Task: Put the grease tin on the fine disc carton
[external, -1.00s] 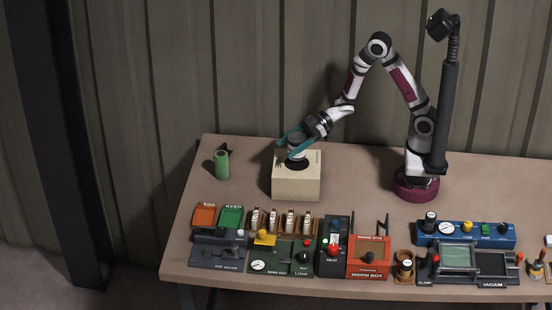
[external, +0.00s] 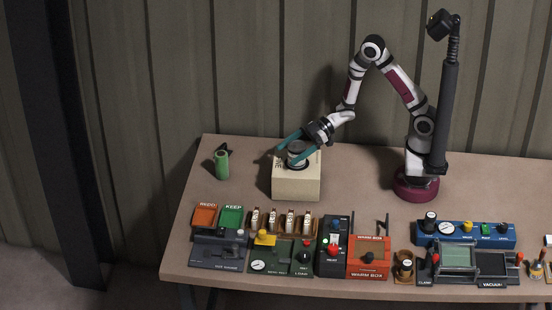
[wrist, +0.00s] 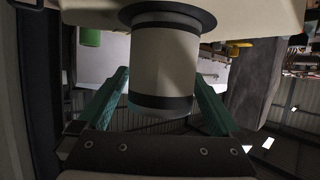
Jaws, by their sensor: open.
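The grease tin (external: 297,149), a short grey cylinder with dark bands, stands upright on top of the cream fine disc carton (external: 296,187). In the wrist view the tin (wrist: 166,62) fills the upper middle, with a dark round disc at its carton end. The carton (wrist: 240,16) shows as a pale face along the top. My gripper (external: 287,155) is open, with one teal finger on each side of the tin. In the wrist view my gripper (wrist: 162,78) shows gaps between the fingers and the tin.
A green bottle (external: 221,163) stands left of the carton. Along the front are orange and green trays, a row of small cylinders (external: 281,220), an orange warm box (external: 368,257) and a blue panel (external: 466,234). The table between carton and arm base is clear.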

